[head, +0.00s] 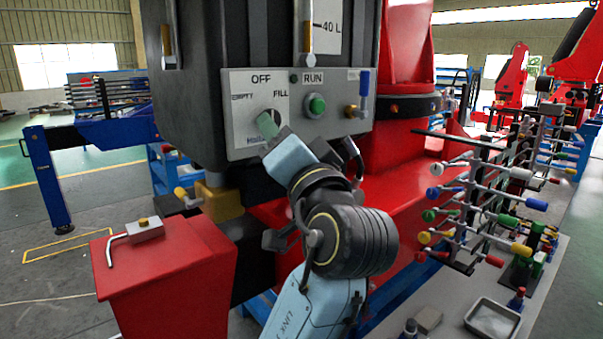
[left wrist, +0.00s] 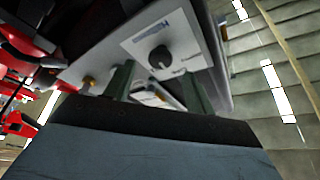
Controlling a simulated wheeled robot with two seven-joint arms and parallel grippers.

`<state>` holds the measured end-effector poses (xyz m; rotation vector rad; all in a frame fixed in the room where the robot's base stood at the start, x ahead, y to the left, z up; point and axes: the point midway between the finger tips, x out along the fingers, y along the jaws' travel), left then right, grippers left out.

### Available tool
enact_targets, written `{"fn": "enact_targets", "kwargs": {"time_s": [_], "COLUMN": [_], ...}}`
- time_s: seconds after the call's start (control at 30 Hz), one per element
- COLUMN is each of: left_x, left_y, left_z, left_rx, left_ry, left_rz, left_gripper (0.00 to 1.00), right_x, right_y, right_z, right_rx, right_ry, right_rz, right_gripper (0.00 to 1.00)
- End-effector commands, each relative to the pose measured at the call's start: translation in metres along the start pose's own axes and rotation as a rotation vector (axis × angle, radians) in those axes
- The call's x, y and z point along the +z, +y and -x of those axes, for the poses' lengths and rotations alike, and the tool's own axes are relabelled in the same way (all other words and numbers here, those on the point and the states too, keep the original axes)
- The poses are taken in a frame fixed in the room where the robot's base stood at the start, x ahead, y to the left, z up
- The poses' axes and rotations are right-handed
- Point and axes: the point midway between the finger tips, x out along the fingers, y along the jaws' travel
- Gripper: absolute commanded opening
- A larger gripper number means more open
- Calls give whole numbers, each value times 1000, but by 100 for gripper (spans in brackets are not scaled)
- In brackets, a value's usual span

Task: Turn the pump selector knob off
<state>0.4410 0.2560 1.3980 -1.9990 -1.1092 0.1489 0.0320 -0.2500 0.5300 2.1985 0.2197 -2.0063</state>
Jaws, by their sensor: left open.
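The pump selector knob is a black round knob (left wrist: 160,57) on a white plate, seen in the left wrist view. In the head view its grey panel (head: 240,140) carries the labels OFF at the top, EMPTY at left and FILL at right, but my gripper covers most of the knob. My left gripper (head: 269,125) is in front of this plate. In the left wrist view its two green fingers (left wrist: 157,76) are spread, with the knob between and beyond their tips. I cannot tell whether they touch it, or which way the knob points. My right gripper is not in view.
A green button (head: 317,104) under RUN and a blue-handled lever (head: 363,90) sit right of the knob. A red box (head: 165,265) with a bent lever stands lower left. A rack of coloured handles (head: 480,205) and a metal tray (head: 492,319) are at right.

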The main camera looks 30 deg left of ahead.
Motion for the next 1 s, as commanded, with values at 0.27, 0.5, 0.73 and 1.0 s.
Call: {"fn": "enact_targets", "kwargs": {"time_s": [0.27,0.5,0.73,1.0], "left_x": [2,1,0,0], "left_y": [2,1,0,0], "left_z": [63,89,91,91], "left_rx": [6,2,0,0], "left_ry": [0,0,-1,-1], "left_rz": [3,0,0,0], "left_gripper": [55,55,55,55], "right_x": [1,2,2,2], "right_y": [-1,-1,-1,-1], "right_z": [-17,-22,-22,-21], "right_rx": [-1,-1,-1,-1], "right_ry": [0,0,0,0], "right_rz": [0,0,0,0], "right_gripper": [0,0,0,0]}}
